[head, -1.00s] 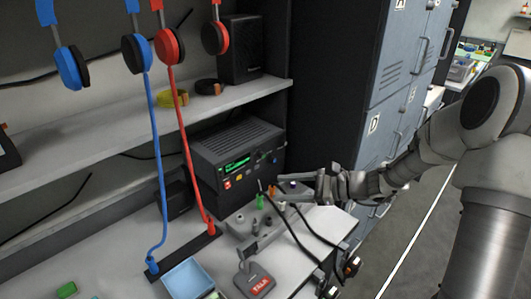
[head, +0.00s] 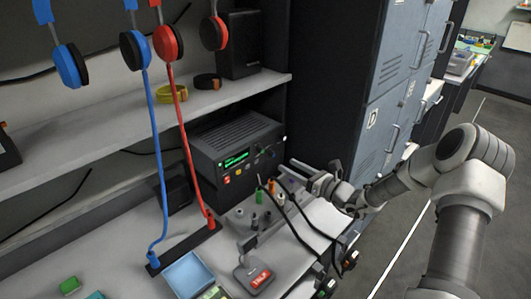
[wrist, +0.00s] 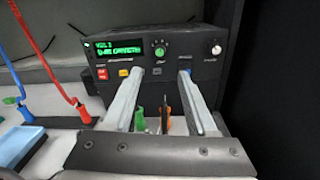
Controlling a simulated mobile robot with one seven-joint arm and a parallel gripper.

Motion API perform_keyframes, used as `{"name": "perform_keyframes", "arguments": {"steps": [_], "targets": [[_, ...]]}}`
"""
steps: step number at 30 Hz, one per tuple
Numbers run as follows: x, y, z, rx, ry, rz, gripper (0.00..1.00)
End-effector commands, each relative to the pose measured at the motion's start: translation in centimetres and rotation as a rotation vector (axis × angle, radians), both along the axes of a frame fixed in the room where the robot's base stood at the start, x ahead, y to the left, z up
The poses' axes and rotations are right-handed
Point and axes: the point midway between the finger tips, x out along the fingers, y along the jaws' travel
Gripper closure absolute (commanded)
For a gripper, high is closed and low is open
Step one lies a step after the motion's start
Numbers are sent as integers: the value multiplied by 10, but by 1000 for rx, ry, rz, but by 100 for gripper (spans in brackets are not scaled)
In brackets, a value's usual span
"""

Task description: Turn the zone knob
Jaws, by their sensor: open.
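The radio unit (head: 237,155) sits on the desk under the shelf, its front towards my gripper. In the wrist view, its front (wrist: 115,92) has a green round knob (wrist: 160,49) in the upper middle and a white knob (wrist: 216,48) at the right. The labels are too blurred to tell which is the zone knob. My gripper (wrist: 160,76) is open and empty, its fingers pointing at the front. The green knob appears between and just above the fingertips, with no visible contact. In the head view, my gripper (head: 294,171) is right of the radio.
A grey panel with small switches and pegs (head: 262,212) and two black cables lie below my gripper. A red cable (head: 190,150) and a blue cable (head: 157,170) hang left of the radio. Blue-grey lockers (head: 390,110) stand to the right.

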Motion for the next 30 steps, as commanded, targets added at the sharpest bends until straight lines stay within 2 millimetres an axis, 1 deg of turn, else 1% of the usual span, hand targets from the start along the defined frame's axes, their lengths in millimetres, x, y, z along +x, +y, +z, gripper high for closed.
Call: {"name": "perform_keyframes", "arguments": {"steps": [1, 6, 12, 15, 21, 29, 30], "targets": [[8, 10, 1, 0, -2, 3, 42], [34, 37, 1, -1, -2, 3, 42], [59, 65, 1, 0, -2, 2, 42], [68, 73, 0, -1, -2, 1, 42], [76, 82, 0, -1, -1, 0, 42], [77, 82, 0, -1, -1, 0, 42], [77, 82, 0, -1, -1, 0, 49]]}}
